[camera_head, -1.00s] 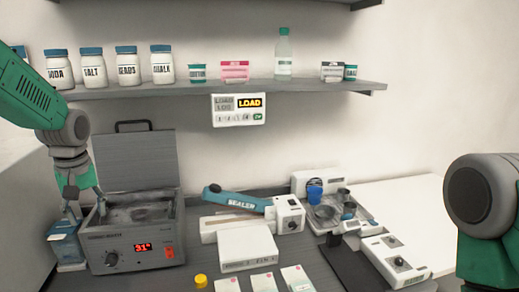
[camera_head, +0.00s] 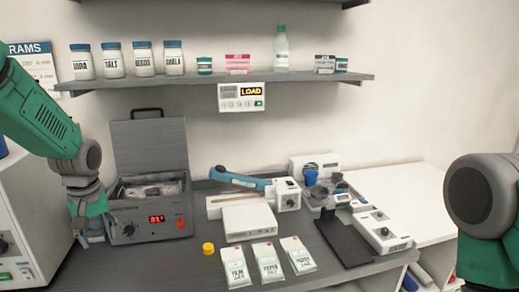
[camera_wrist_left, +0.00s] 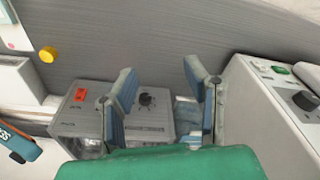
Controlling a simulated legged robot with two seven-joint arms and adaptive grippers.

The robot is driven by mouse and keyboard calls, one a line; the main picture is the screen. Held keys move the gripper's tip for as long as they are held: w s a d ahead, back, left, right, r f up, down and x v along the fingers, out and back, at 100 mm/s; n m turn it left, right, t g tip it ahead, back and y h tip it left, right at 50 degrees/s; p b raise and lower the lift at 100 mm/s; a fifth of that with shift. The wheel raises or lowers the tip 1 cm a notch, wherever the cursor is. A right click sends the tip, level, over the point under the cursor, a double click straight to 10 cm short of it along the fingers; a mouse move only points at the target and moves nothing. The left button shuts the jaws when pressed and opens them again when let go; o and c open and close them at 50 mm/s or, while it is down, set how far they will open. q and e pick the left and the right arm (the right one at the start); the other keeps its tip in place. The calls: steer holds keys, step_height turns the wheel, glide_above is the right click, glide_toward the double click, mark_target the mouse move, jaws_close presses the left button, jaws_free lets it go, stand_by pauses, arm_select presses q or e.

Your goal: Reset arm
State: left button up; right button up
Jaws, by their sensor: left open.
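My left gripper (camera_head: 95,238) hangs at the left of the counter, beside the left front corner of a grey heated bath (camera_head: 150,233) with its lid up and a red display. In the left wrist view my left gripper (camera_wrist_left: 160,78) has its two blue-grey fingers spread apart with nothing held between them. The bath (camera_wrist_left: 90,112) lies just beyond and beside the fingers there. A pale blue object (camera_wrist_left: 187,112) shows partly behind the fingers. My right arm shows at the right edge of the head view; its gripper is out of the picture.
A white appliance (camera_head: 25,220) stands at the left. A shelf (camera_head: 215,82) with jars runs above.

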arm_select(q)
steer(key=s+d+f+m+b, duration=0.25)
steer(key=s+f, duration=0.25)
steer(key=f, duration=0.5)
steer(key=s+d+f+m+b, duration=0.1)
steer(key=s+d+f+b, duration=0.3)
steer(key=f, duration=0.5)
steer(key=s+d+f+m+b, duration=0.1)
steer(key=s+f+b, duration=0.1)
steer(key=s+f, duration=0.6)
steer(key=s+d+f+m+b, duration=0.2)
steer(key=s+d+f, duration=0.1)
steer(key=s+f, duration=0.3)
steer(key=s+d+f+m+b, duration=0.2)
steer(key=s+d+f+b, duration=0.1)
steer(key=s+f, duration=0.4)
steer(key=shift+s+h+b, duration=0.35)
steer(key=shift+s+h, duration=0.05)
steer(key=shift+s, duration=1.15)
